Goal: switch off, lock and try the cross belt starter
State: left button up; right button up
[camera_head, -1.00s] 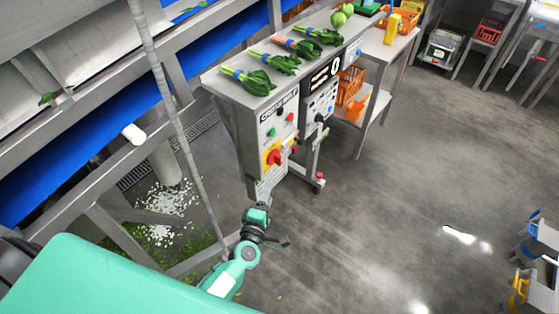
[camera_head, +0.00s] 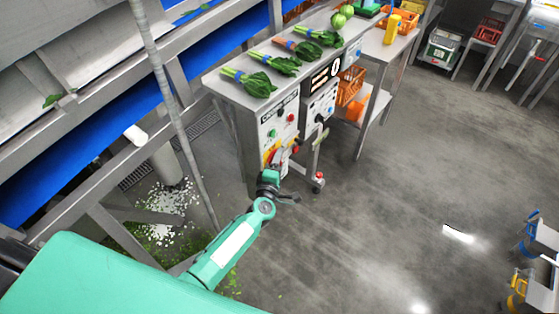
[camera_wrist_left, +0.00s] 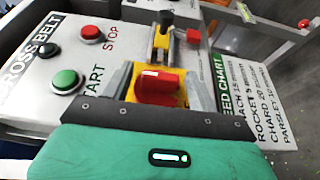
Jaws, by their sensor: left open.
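The cross belt starter is a pale panel (camera_head: 279,122) on the front of a steel cabinet, lettered CROSS BELT. In the left wrist view it carries a red STOP button (camera_wrist_left: 91,34), a green START button (camera_wrist_left: 66,81) and a black button (camera_wrist_left: 48,50). Its red rotary handle (camera_wrist_left: 158,88) sits on a yellow plate. My left gripper (camera_head: 284,180) is at the panel's lower part. In the wrist view its open fingers lie on either side of the red handle; contact cannot be told. My right gripper is out of view.
A feed chart (camera_wrist_left: 239,95) is beside the switch. A second panel (camera_head: 320,103) adjoins, with a red-tipped stand (camera_head: 318,178) near my gripper. Leafy greens (camera_head: 257,82) lie on the cabinet top (camera_head: 228,88). A blue belt (camera_head: 95,140) runs at left.

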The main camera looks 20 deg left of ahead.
pick_arm(q)
jog(key=shift+w, duration=0.35)
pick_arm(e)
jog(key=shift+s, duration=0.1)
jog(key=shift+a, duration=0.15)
pick_arm(q)
jog(key=c, duration=1)
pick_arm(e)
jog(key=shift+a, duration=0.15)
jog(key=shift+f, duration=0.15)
